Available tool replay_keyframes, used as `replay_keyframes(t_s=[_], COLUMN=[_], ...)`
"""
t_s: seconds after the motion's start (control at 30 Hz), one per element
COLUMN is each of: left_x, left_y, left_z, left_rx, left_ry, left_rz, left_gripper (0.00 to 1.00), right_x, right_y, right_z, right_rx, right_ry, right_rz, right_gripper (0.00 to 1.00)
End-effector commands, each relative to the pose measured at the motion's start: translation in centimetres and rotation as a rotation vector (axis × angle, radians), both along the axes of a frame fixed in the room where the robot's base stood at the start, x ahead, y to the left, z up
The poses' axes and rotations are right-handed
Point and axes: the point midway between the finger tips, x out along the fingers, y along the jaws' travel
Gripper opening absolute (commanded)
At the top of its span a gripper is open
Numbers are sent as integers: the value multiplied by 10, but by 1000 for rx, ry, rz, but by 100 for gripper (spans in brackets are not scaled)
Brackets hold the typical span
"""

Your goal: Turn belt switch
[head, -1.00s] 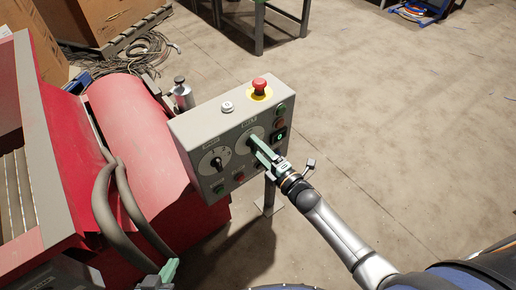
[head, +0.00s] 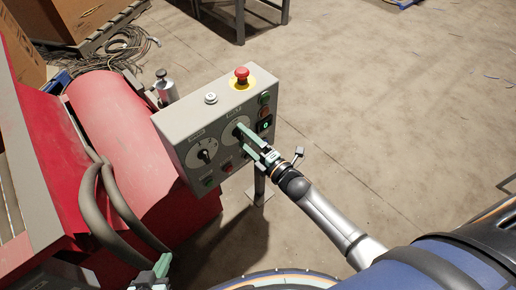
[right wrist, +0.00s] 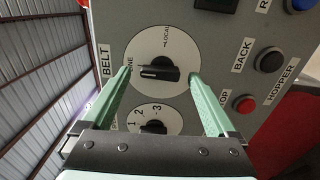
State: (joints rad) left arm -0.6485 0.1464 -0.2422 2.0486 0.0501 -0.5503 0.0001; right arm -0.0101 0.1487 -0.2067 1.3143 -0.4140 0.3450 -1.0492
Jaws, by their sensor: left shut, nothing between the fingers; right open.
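The belt switch is a black knob (right wrist: 160,70) on a round white dial marked "LOCAL", beside the label "BELT" in the right wrist view. Its pale line points left, toward lettering partly covered by a finger. In the head view its dial (head: 234,130) is on the grey control box (head: 180,128), partly behind my fingers. My right gripper (right wrist: 160,75) is open, one green finger on each side of the knob; I cannot tell whether they touch it. It also shows in the head view (head: 245,143). My left gripper (head: 160,268) is shut and empty at the bottom left.
A second dial (right wrist: 152,118) numbered 1, 2, 3 is close by. A red emergency stop (head: 241,74) and a white button (head: 210,97) are on top of the box. Red machinery (head: 125,125) with thick hoses stands left. The floor at right is clear.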

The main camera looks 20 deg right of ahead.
Motion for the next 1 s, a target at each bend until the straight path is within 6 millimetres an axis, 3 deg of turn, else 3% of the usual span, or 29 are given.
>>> replay_keyframes(t_s=[0.53,0.73,1.0], left_x=[-1,0,0], left_y=[-2,-2,-2], left_z=[9,10,9], left_rx=[-2,-2,-3], left_ry=[5,3,3], left_rz=[-3,-3,-4], left_gripper=[0,0,0], right_x=[-95,-110,-112], right_y=[-34,-40,-41], right_z=[-1,-1,0], right_rx=[-2,-2,-1], right_ry=[5,2,1], right_rz=[0,0,0], right_gripper=[93,93,93])
